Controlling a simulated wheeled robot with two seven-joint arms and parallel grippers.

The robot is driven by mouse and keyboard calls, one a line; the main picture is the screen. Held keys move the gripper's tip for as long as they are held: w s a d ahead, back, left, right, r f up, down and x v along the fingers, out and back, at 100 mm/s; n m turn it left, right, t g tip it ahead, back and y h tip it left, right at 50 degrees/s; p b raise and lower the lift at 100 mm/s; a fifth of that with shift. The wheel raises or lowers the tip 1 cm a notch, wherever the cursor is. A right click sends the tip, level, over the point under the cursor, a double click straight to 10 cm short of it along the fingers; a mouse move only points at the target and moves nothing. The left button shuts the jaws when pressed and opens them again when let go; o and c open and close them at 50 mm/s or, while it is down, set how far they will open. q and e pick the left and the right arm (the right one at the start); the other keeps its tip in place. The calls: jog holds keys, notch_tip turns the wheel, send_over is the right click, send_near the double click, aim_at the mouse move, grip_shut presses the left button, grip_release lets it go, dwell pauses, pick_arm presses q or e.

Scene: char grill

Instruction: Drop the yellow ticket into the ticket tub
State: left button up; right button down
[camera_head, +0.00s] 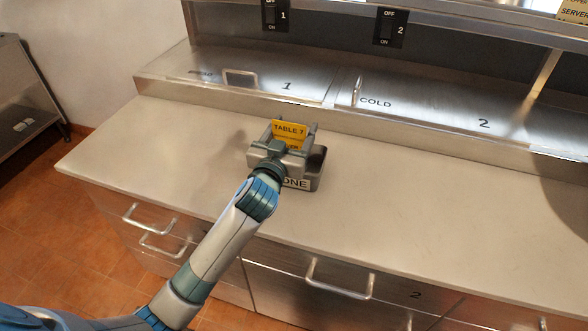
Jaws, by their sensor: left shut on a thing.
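The yellow ticket (289,130) reads "TABLE 7" and stands upright between the fingers of my left gripper (290,137). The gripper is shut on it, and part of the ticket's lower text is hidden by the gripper. The ticket tub (318,163) is a small grey metal box on the pale counter, with a label ending in "ONE" on its front. My left gripper is over the tub and covers much of it. I cannot tell how far the ticket's lower edge is from the tub's inside. My right gripper is not in view.
The counter (420,205) is clear to the left and right of the tub. Behind it runs a raised steel ledge with lids marked 1 and "COLD" 2 (440,110). Switches (390,28) are on the back panel. Drawers with handles (340,280) are below the front edge.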

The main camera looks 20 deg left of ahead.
pick_arm(q)
jog(key=o, duration=1.1)
jog(key=shift+c, duration=0.2)
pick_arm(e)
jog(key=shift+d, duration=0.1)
pick_arm(q)
jog(key=shift+s, duration=0.1)
jog(key=shift+s+f, duration=0.1)
jog(key=shift+s, duration=0.35)
jog(key=s+b, duration=0.1)
jog(key=s, duration=0.4)
jog(key=shift+b, duration=0.3)
jog(key=b, duration=0.2)
send_near(289, 139)
jog(key=shift+s+a, duration=0.15)
jog(key=shift+s, duration=1.6)
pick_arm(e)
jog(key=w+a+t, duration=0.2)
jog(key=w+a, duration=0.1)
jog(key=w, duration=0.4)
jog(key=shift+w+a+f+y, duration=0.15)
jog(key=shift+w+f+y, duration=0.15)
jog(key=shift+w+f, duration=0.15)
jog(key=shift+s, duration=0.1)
